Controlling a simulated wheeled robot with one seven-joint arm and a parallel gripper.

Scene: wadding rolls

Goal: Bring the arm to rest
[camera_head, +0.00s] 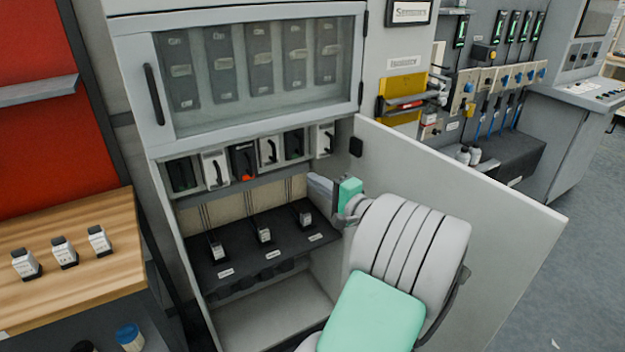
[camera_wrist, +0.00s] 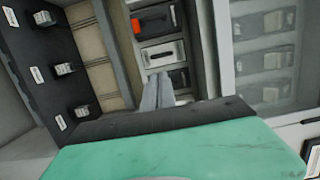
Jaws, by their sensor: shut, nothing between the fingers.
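My gripper (camera_head: 318,187) is at the front of the open cabinet, just above the dark shelf and below the row of switches. It shows as a narrow grey pair of fingers pressed together, with nothing held. In the wrist view the shut fingers (camera_wrist: 158,94) point toward the switch row, beyond the dark edge and green cover of my own wrist. Whether the fingertips touch anything cannot be told. My bent arm covers part of the open door and the cabinet's lower right.
The open cabinet door (camera_head: 500,215) stands right of my arm. The dark shelf (camera_head: 240,268) holds three small grey-white devices. A switch row (camera_head: 268,152) and glazed upper door (camera_head: 255,75) are above. A wooden bench (camera_head: 60,290) with three similar devices stands left.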

